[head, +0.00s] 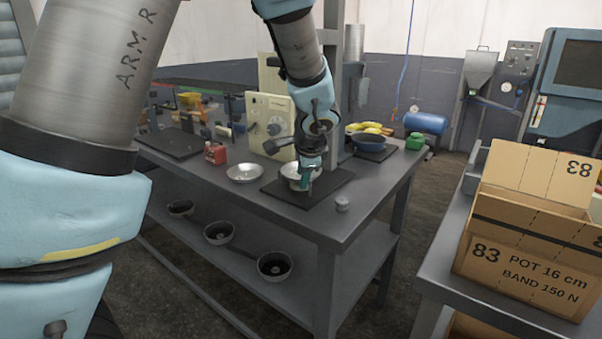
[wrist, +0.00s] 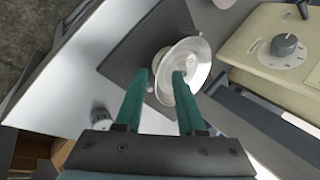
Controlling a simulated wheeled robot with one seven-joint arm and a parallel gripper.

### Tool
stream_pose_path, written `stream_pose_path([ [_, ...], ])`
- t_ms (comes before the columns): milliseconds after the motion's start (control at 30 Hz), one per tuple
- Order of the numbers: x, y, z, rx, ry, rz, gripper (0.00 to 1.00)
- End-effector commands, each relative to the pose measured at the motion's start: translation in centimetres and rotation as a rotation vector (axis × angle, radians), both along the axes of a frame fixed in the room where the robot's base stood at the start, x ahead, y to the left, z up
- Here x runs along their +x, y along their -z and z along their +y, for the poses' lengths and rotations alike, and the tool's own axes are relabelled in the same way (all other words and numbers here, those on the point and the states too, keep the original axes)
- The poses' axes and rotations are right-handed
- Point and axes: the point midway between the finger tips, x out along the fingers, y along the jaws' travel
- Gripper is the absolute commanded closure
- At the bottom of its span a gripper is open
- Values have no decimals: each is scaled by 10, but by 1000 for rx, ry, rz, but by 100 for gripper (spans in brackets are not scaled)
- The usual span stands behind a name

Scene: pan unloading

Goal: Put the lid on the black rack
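A round shiny metal piece (head: 291,171) with a flared rim sits on a flat black plate (head: 331,183) near the table's front edge. In the wrist view the metal piece (wrist: 197,55) shows a round inner part, and the black plate (wrist: 127,62) lies beneath. I cannot tell whether it is the lid or a pot. My gripper (head: 306,181) points down at it, fingers apart. In the wrist view my gripper (wrist: 159,79) has its right finger over the piece and its left finger beside it; contact is unclear. A shallow silver dish (head: 245,173), possibly the lid, lies to the left.
A small metal knob-like part (head: 342,204) stands right of the plate. A cream machine (head: 267,122) and a red can (head: 215,153) stand behind. A blue bowl (head: 365,139) holds yellow items at the back right. Several pots (head: 275,266) sit on the lower shelf.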

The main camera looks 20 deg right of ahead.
Motion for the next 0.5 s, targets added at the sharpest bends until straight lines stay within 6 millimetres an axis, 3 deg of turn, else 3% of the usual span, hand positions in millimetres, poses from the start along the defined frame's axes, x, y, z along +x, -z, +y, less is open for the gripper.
stream_pose_path([
  [233,1,2,0,0,0,0,62],
  [500,1,1,0,0,0,0,91],
])
